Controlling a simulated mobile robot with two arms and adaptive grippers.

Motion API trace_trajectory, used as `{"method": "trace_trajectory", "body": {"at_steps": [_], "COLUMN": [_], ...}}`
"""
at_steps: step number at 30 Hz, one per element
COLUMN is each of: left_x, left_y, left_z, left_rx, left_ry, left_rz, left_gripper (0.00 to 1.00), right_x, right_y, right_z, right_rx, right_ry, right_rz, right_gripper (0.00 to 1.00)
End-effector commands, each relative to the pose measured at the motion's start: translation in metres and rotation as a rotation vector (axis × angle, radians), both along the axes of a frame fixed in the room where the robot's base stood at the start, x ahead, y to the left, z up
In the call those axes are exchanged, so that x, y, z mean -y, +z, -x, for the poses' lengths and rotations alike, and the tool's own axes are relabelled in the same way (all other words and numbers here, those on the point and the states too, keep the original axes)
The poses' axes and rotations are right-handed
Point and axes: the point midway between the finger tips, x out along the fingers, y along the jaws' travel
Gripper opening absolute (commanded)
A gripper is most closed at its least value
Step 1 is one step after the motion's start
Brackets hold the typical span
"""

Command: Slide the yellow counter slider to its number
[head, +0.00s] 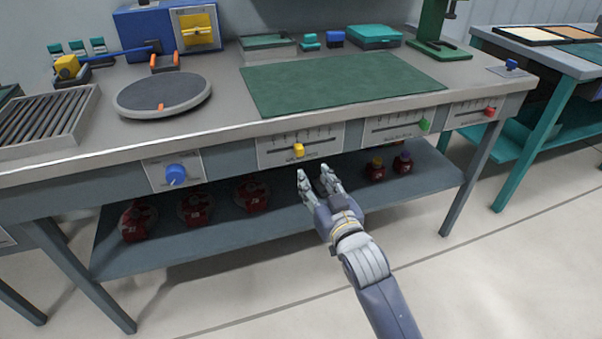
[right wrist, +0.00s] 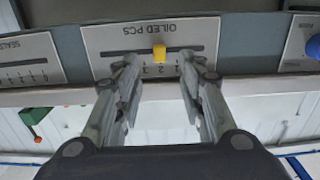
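The yellow slider (head: 298,149) sits in the slot of a white scale panel (head: 270,145) on the workbench's front edge, near the middle of its track. In the right wrist view the panel appears upside down and reads "OILED PCS", with the yellow slider knob (right wrist: 159,53) between the fingers' directions. My right gripper (head: 316,174) is open and empty, just below and in front of the slider, apart from it. Its fingers (right wrist: 156,80) also show in the right wrist view, spread to either side of the knob. My left gripper is not in view.
Panels with a green slider (head: 424,125) and a red slider (head: 489,112) are to the right. A blue dial (head: 176,174) is to the left. Red containers (head: 253,194) stand on the lower shelf (head: 300,222). The space before the bench front is clear.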

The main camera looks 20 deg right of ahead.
Motion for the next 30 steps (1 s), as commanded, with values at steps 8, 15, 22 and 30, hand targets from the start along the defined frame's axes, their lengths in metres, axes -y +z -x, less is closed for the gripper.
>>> {"method": "trace_trajectory", "body": {"at_steps": [8, 15, 22, 30], "left_x": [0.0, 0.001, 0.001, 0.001], "left_y": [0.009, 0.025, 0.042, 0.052], "left_z": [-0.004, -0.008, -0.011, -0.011], "left_rx": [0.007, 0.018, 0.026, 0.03], "left_ry": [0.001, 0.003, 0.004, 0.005], "left_rz": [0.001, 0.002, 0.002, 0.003], "left_gripper": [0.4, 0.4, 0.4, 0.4], "right_x": [0.001, -0.001, -0.003, -0.003], "right_y": [0.018, 0.018, 0.017, 0.017], "right_z": [-0.011, -0.053, -0.088, -0.105], "right_rx": [0.04, 0.04, 0.038, 0.036], "right_ry": [-0.003, -0.002, -0.002, -0.002], "right_rz": [-0.005, -0.006, -0.005, -0.005], "right_gripper": [0.37, 0.37, 0.37, 0.37]}}
